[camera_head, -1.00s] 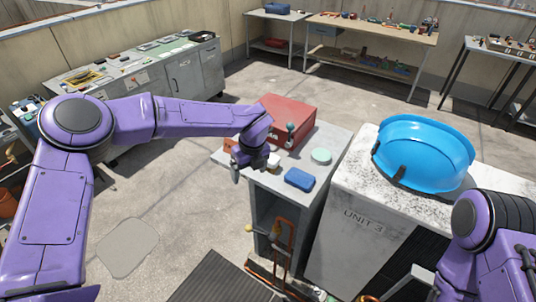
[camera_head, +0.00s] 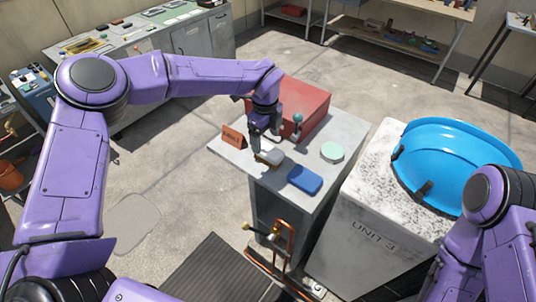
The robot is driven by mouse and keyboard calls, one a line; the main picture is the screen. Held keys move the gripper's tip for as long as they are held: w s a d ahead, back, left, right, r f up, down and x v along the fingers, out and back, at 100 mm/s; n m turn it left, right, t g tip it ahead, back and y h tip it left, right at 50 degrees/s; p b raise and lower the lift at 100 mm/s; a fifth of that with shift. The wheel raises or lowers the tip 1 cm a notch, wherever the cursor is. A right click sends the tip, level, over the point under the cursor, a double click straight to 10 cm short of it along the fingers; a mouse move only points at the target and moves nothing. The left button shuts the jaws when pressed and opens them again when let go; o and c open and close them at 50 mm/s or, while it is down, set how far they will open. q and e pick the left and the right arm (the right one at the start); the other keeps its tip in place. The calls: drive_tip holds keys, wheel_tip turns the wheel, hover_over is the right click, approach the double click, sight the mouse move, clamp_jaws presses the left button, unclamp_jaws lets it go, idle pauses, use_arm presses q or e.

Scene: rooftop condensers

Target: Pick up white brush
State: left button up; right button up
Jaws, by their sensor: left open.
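The white brush (camera_head: 268,157) lies on the grey cabinet top (camera_head: 235,160), near its front left part. It looks like a small white block with a tan lower part. My left gripper (camera_head: 264,141) points down right above the brush, with its fingers close to it or around it; I cannot tell whether they touch it. The gripper is open. The fingers partly hide the brush. My right arm comes in at the lower right, and its gripper is out of view.
A red toolbox (camera_head: 303,103) stands behind the brush. An orange sign (camera_head: 234,136) is to its left, a blue box (camera_head: 304,180) and a pale green round item (camera_head: 332,151) to its right.

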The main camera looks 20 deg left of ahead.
sight(268, 149)
use_arm(q)
drive_tip(key=f+b, duration=0.1)
drive_tip(key=f, duration=0.1)
drive_tip(key=w+f+b, duration=0.1)
drive_tip(key=f, duration=0.4)
drive_tip(key=shift+w+d+f+b, duration=0.15)
drive_tip(key=shift+d+b, duration=0.2)
drive_tip(key=shift+b, duration=0.05)
drive_tip(key=shift+a, duration=0.1)
use_arm(e)
wheel_tip(268, 149, down, 4)
drive_tip(key=shift+r, duration=0.25)
use_arm(q)
drive_tip(key=c, duration=1.1)
use_arm(e)
drive_tip(key=shift+d, duration=0.1)
use_arm(q)
drive_tip(key=shift+r, duration=0.2)
